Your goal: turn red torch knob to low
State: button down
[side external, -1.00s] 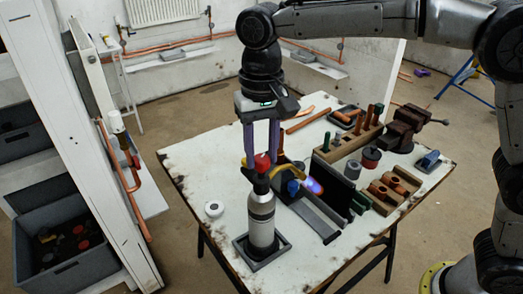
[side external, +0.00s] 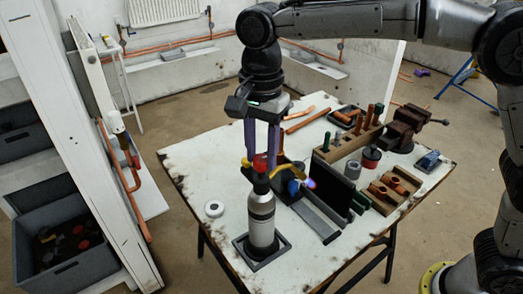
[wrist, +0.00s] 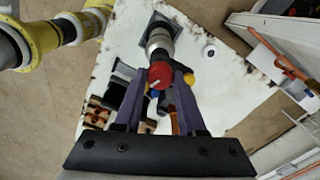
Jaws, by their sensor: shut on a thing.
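The torch (side external: 261,212) is a silver gas cylinder with a black neck, upright in a dark square holder (side external: 262,249) on the table. Its red knob (side external: 261,162) is at the top, between my gripper's (side external: 262,165) purple fingers. The fingers are shut on the knob from above. In the wrist view the red knob (wrist: 160,74) has a pale pointer mark on its lower left, between the fingertips (wrist: 161,78). No setting labels are legible.
A white round disc (side external: 214,209) lies left of the torch. A dark upright panel (side external: 335,183), a wooden block with handled tools (side external: 348,147), a fitting tray (side external: 389,190) and a vise (side external: 408,128) stand to the right.

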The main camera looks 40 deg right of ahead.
aim_at(261, 158)
jog(key=shift+m, duration=0.7)
jog(key=shift+c, duration=2.4)
grip_release()
notch_tip(261, 158, up, 14)
